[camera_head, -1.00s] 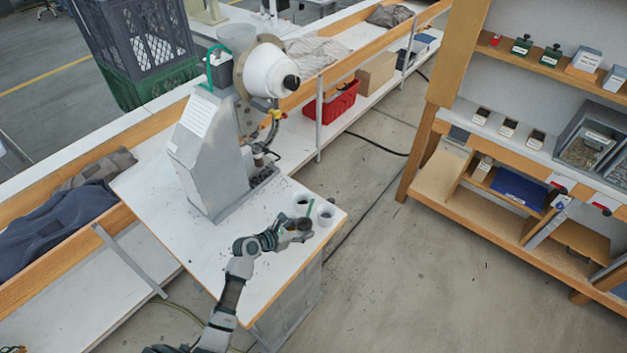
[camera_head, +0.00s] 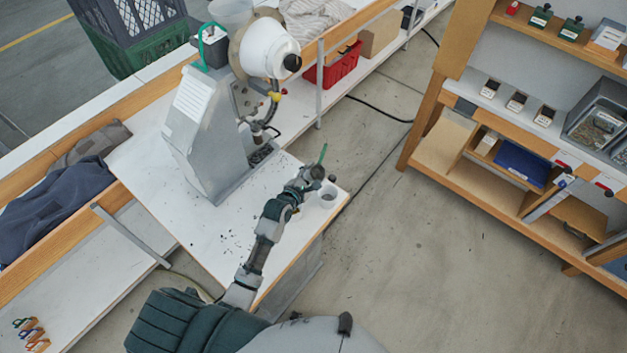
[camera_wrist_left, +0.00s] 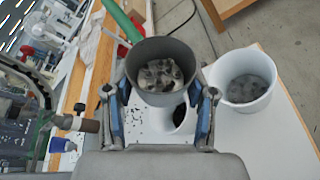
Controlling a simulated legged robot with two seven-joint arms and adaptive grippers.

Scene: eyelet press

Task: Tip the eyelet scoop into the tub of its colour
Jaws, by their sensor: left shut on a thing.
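My left gripper (camera_head: 314,177) is shut on the eyelet scoop, a dark grey cup (camera_wrist_left: 140,83) with a green handle (camera_head: 323,153). In the left wrist view the two blue fingers clasp the cup from both sides, and grey eyelets (camera_wrist_left: 162,75) lie inside it. The scoop is above the press table's corner. A white tub (camera_wrist_left: 247,102) with grey contents stands to the right of the scoop; it also shows in the head view (camera_head: 328,199). A second white tub (camera_wrist_left: 166,127) with dark contents is partly hidden under the scoop. My right gripper is not in view.
The grey eyelet press (camera_head: 207,135) stands on the white table (camera_head: 215,225), left of my left gripper. Dark bits lie scattered on the table. A wooden shelf unit (camera_head: 470,165) is at the right, with open floor between.

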